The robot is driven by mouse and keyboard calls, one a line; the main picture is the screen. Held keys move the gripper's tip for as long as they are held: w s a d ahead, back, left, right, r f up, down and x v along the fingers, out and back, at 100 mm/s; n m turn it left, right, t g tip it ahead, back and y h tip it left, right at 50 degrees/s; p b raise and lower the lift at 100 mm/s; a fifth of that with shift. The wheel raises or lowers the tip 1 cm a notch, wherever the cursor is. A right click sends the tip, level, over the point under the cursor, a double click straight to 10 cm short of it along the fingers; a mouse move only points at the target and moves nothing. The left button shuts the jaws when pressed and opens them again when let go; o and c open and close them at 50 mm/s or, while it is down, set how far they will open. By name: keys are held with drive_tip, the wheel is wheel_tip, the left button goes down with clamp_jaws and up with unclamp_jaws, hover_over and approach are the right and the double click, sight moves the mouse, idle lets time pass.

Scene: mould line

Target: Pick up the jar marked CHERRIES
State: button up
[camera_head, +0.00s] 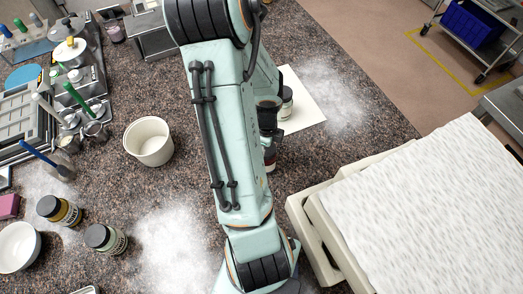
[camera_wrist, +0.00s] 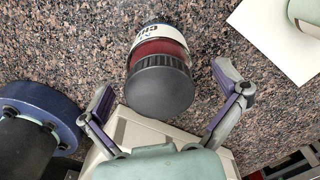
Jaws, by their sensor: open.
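A jar with a black lid, dark red contents and a white label (camera_wrist: 158,80) lies in the middle of the wrist view. The part of the label that shows reads "CH"; the rest is hidden. In the head view a bit of a red and white jar (camera_head: 270,166) shows beside my arm, mostly hidden. My gripper (camera_wrist: 163,92) is open, with one finger on each side of the jar's lid. Gaps show between both fingers and the jar. In the head view my arm hides most of my gripper (camera_head: 267,135).
Another jar (camera_head: 287,102) stands on a white sheet (camera_head: 306,116) behind; its edge shows in the wrist view (camera_wrist: 306,14). Two dark-lidded jars (camera_head: 60,210) (camera_head: 106,238) stand at left. A white tub (camera_head: 148,142) is left of my arm. Pale stacked trays (camera_head: 310,215) stand right.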

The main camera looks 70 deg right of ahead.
drive_tip(key=shift+f, duration=0.85)
drive_tip(key=c, duration=1.3)
